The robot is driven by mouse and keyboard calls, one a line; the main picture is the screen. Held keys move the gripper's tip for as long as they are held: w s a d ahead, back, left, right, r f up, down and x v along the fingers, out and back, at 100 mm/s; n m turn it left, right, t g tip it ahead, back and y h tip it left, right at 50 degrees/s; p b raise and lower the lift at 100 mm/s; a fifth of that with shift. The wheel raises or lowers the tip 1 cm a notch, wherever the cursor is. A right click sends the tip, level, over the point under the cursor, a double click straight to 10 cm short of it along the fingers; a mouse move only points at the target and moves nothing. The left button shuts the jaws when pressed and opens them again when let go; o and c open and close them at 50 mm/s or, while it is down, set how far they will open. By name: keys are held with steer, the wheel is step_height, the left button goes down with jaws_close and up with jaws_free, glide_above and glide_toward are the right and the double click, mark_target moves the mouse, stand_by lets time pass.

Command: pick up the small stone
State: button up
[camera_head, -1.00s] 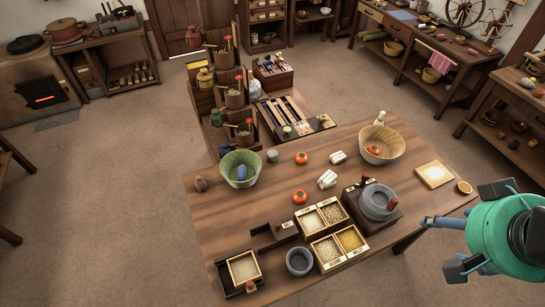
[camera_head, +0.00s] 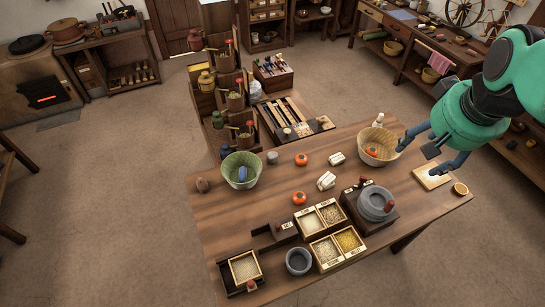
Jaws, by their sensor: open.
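A green bowl (camera_head: 232,179) holds a blue item. A tan basket (camera_head: 361,151) stands at the back right, close to my gripper. Grain boxes (camera_head: 325,251), a quern (camera_head: 375,206) and a grey mortar (camera_head: 298,262) crowd the front. The table's left middle is clear.

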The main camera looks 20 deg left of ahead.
steer(key=w+a+f+n+g+p, duration=0.2)
steer(key=w+a+f+p, duration=0.1)
steer(key=w+a, duration=0.95)
steer(key=n+g+p, duration=0.2)
steer(key=n+p, duration=0.3)
steer(key=p, duration=0.2)
glide_above(273, 155)
step_height(273, 155, down, 36)
steer(key=shift+f+h, duration=0.2)
steer(key=shift+h, duration=0.1)
steer(key=shift+w+f, duration=0.1)
steer(key=shift+f, duration=4.2)
steer(key=shift+f, duration=2.6)
